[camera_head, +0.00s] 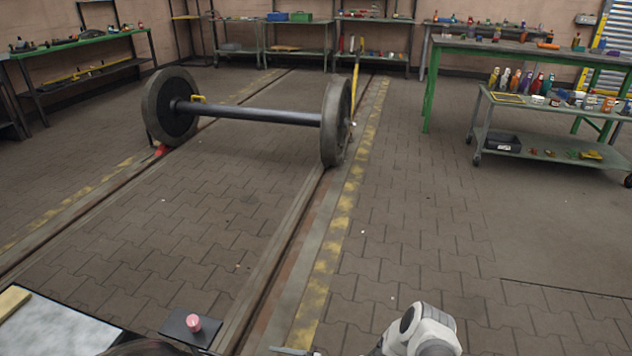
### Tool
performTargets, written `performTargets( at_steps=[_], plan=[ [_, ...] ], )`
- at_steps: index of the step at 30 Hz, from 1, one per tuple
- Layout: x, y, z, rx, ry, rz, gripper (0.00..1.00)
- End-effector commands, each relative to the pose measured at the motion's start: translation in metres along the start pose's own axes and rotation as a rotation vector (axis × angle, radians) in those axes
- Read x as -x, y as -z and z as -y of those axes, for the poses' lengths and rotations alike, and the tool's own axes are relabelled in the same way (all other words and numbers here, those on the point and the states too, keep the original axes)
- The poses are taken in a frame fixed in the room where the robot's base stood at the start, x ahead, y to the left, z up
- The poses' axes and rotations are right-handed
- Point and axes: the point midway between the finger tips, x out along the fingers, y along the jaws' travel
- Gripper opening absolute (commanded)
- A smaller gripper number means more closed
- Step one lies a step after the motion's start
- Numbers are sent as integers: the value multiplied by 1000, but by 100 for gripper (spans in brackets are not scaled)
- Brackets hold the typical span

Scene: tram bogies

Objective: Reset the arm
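A white and grey link of my arm (425,330) shows at the bottom edge, right of the middle. A thin pale grey piece (292,351) lies at the bottom edge to its left, over the yellow-marked strip. It may be part of my gripper, but it is cut off by the frame. I cannot see two fingertips, their opening, or anything held.
A wheelset (262,115) stands on floor rails ahead. A green-legged workbench (530,48) and a wheeled cart (545,152) with bottles stand right. A pink knob on a dark plate (180,328) is at lower left. The paved floor (415,220) in between is clear.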

Motion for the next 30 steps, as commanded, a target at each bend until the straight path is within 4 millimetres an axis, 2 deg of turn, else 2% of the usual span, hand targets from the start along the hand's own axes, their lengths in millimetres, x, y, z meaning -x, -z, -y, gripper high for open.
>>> performTargets(
  at_steps=[1, 3, 12, 21, 30],
  plan=[
    [1, -14, 14, 39, -38, -2, 69],
    [2, -32, 28, 88, -97, -7, 69],
    [17, -112, 73, 291, -336, -58, 69],
    [42, -193, 101, 490, -553, -151, 69],
    [76, -273, 114, 683, -741, -278, 69]
  ],
)
